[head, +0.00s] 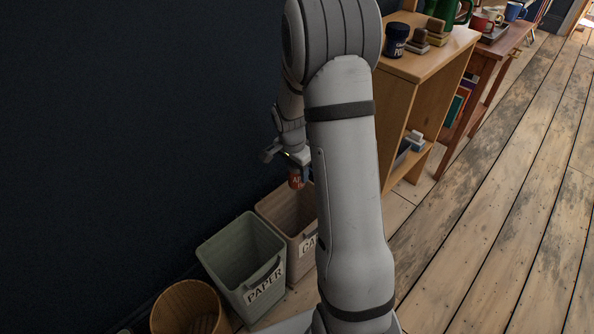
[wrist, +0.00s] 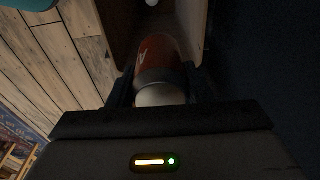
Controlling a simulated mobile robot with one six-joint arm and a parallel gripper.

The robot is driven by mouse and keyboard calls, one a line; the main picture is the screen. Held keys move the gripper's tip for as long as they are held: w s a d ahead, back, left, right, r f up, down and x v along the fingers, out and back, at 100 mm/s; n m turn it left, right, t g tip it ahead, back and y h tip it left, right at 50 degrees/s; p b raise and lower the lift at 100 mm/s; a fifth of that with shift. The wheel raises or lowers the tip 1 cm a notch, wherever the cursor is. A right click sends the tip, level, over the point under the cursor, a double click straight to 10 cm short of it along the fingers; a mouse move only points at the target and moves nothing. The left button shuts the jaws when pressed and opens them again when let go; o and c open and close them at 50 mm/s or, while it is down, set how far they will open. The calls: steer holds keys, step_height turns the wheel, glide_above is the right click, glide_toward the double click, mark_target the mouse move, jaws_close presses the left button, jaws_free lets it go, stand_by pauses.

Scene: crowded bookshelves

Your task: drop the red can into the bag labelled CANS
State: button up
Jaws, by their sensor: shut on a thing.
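The red can (head: 296,179) is held by my gripper (head: 298,168), which is shut on it. In the head view the can hangs over the back part of a tan bag (head: 276,213) whose label begins "CA"; my arm hides the rest of that bag. In the wrist view the red can (wrist: 158,57) sits between the fingers of my gripper (wrist: 160,88), its pale end towards the camera. Beyond the can, the open inside of the bag (wrist: 127,30) shows, with a small white thing (wrist: 152,3) deep in it. The can appears above the opening.
A green bag labelled PAPER (head: 236,256) stands beside the tan one, and a round wicker basket (head: 186,305) stands nearer. A dark wall (head: 130,120) runs along the left. A wooden bookshelf (head: 398,93) with items on top stands behind my arm. The plank floor at right is clear.

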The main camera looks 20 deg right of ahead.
mark_target(297, 182)
steer(key=shift+f+b, duration=1.75)
steer(key=shift+f, duration=1.15)
steer(key=o, duration=1)
steer(key=shift+r, duration=0.1)
steer(key=r+p, duration=0.1)
steer(key=r, duration=0.1)
steer(key=r+p, duration=0.1)
steer(key=r, duration=0.2)
steer(key=a+r+p, duration=0.1)
steer(key=r, duration=0.1)
steer(key=shift+s+r, duration=0.2)
steer(key=shift+r, duration=0.1)
